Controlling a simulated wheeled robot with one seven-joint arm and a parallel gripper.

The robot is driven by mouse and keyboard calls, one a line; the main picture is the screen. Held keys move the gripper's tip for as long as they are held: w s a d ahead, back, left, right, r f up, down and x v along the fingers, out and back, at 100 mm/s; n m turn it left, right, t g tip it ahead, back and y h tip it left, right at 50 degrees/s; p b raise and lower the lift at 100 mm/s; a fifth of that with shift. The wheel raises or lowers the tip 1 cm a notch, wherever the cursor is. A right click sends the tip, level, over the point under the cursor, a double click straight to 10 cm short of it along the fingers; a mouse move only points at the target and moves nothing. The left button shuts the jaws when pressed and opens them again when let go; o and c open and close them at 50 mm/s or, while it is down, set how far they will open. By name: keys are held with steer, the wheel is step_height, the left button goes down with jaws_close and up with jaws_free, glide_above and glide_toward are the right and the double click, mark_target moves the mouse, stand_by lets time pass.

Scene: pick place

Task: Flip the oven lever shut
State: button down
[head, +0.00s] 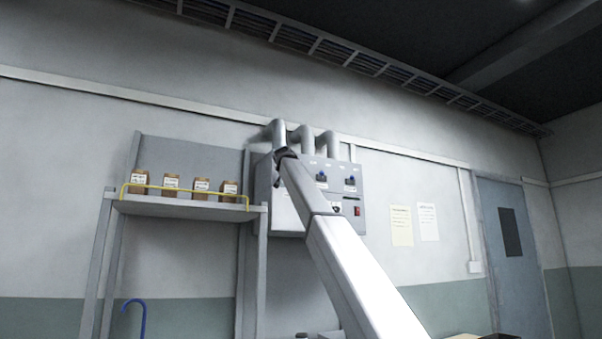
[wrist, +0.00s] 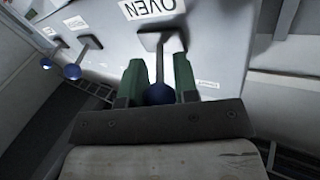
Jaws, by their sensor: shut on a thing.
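The oven lever (wrist: 159,95) has a blue ball knob on a grey stem and shows in the wrist view below a white label (wrist: 153,8) reading OVEN. My gripper (wrist: 158,64) has its two green fingers on either side of the knob and is shut on it. In the head view my gripper (head: 284,155) is at the upper left part of the grey wall panel (head: 312,222). My arm and gripper hide the oven lever there.
Two other blue-knobbed levers (wrist: 72,72) (wrist: 46,63) stand to the left in the wrist view. In the head view, a red switch (head: 357,211) is on the panel. A shelf (head: 190,208) with several brown boxes stands left of the panel. Pipes (head: 305,138) rise above it.

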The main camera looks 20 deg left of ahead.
stand_by(0.6)
steer(key=c, duration=0.9)
jaws_free()
steer(key=s, duration=0.3)
steer(key=s+d, duration=0.1)
steer(key=s, duration=0.6)
steer(key=shift+s+d, duration=0.35)
steer(key=shift+d, duration=0.05)
steer(key=shift+f, duration=0.1)
